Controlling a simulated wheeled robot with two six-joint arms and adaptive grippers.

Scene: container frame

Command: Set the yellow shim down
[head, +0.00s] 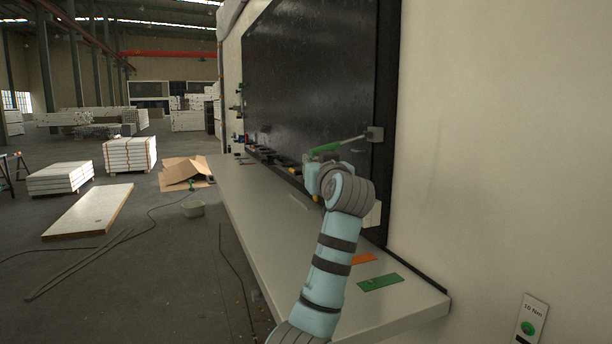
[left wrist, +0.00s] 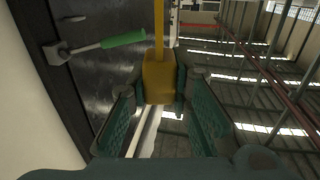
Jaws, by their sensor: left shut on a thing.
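My left gripper (head: 318,178) is raised in front of the dark wall panel, above the back of the bench. In the left wrist view its teal fingers (left wrist: 165,110) are closed around a yellow piece (left wrist: 159,78), which I take to be the yellow shim. It has a block-like part at the fingers and a narrow strip running up the picture. In the head view only a small yellow bit (head: 316,198) shows below the gripper; the wrist hides the rest. My right gripper is not in view.
An orange plate (head: 363,258) and a green plate (head: 380,282) lie flat on the pale bench (head: 270,240). A green-handled tool (head: 325,149) sticks out from a grey block on the panel, close to my gripper. Several small tools line the panel's lower edge. The bench's left stretch looks clear.

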